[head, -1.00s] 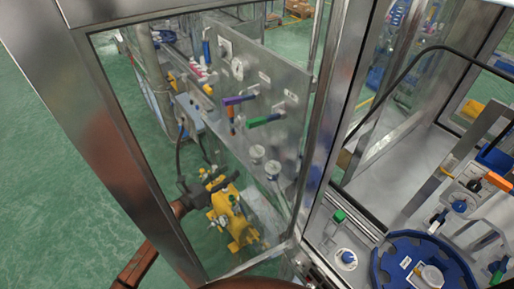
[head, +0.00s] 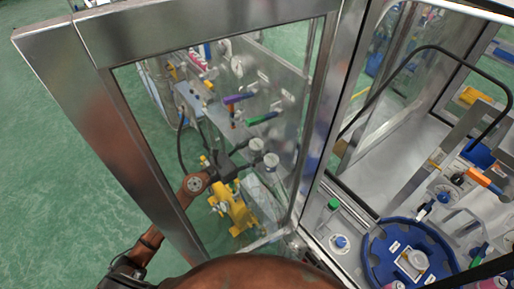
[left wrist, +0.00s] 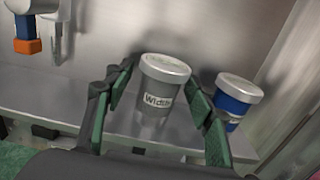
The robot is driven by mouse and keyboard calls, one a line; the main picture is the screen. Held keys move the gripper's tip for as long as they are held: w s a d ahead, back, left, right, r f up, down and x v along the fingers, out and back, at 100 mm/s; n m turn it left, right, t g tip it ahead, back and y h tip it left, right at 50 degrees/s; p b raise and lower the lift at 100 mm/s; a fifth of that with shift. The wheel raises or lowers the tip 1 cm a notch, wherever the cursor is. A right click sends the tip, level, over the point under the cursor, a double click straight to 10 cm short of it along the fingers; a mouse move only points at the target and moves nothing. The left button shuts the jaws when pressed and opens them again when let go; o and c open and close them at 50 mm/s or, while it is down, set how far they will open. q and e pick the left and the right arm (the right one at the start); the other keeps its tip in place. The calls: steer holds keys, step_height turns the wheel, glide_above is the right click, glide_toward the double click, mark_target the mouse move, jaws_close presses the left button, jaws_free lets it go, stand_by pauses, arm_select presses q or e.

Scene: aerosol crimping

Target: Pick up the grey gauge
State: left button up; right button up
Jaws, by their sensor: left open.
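The grey gauge (left wrist: 163,95) is a short cylinder with a silver lid and a "Width" label, upright on a metal shelf in the left wrist view. In the head view its lid (head: 257,145) shows through the glass. My left gripper (left wrist: 158,100) is open, its green-padded fingers on either side of the grey gauge; whether they touch it I cannot tell. In the head view the left gripper (head: 241,157) is beside the gauge.
A blue gauge (left wrist: 234,104) stands close to the right finger. A metal panel with coloured handles (head: 263,118) rises behind the shelf. A blue round turntable (head: 377,262) is at right.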

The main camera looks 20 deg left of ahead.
arm_select(q)
steer(key=shift+c, duration=0.4)
jaws_close()
